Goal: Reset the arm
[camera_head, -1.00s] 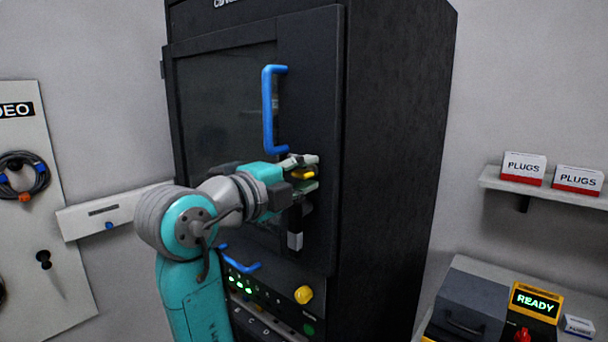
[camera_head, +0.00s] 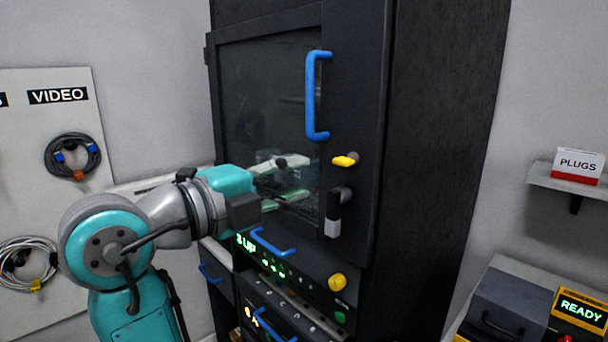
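My gripper (camera_head: 294,178) is in front of the dark glass door of the black cabinet (camera_head: 440,130). Its two fingers are spread apart with nothing visible between them. The fingertips point right, towards a yellow knob (camera_head: 345,160) on the door frame, and are apart from it. My teal and grey arm reaches in from the lower left.
The door has a blue handle (camera_head: 311,95) and a black-and-white latch (camera_head: 334,214). Below are a blue drawer handle (camera_head: 272,244) and a yellow button (camera_head: 337,283). Coiled cables (camera_head: 72,156) hang on the left board. A shelf (camera_head: 570,186) holds a PLUGS box (camera_head: 578,166).

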